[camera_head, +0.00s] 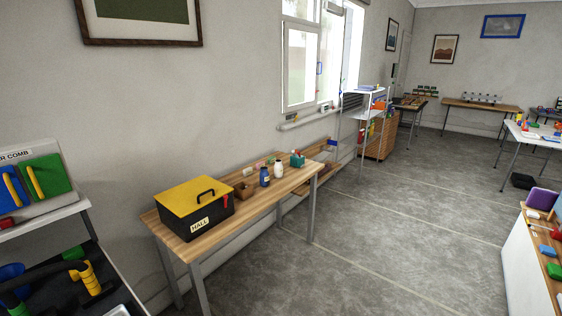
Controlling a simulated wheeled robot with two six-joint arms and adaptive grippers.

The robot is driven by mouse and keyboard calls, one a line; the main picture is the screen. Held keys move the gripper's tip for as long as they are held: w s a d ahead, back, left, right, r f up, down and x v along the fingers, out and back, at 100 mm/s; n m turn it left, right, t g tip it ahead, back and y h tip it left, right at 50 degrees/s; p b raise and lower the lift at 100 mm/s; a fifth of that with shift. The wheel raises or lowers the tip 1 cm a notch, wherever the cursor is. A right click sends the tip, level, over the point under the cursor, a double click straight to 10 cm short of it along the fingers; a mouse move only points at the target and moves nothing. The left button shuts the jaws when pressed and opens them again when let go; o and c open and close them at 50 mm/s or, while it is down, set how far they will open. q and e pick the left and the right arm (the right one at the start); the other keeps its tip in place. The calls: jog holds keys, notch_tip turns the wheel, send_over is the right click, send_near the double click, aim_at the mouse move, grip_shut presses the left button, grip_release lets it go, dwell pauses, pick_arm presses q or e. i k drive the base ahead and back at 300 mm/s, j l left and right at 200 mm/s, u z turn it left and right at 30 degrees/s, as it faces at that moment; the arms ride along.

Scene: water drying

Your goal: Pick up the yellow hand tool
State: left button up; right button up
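A yellow ribbed object (86,278) stands on a dark shelf at the lower left, with a black curved part beside it. It may be the yellow hand tool, but I cannot tell for sure. Neither of my grippers is in view.
A wooden table (240,219) along the wall holds a black toolbox with a yellow lid (195,207), bottles (264,175) and small items. A white-sided counter (520,270) stands at the right edge. The grey floor (390,230) between them is clear.

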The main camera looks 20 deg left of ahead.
aim_at(97, 293)
jog(key=i+u, duration=0.2)
jog(key=u, duration=0.25)
jog(key=i+u, duration=0.15)
jog(key=u, duration=0.3)
jog(key=i+l+u, duration=0.15)
jog(key=u, duration=0.35)
jog(key=i+l+u, duration=0.15)
jog(key=u, duration=0.3)
jog(key=l+u, duration=0.3)
jog(key=u, duration=0.15)
jog(key=i, duration=0.05)
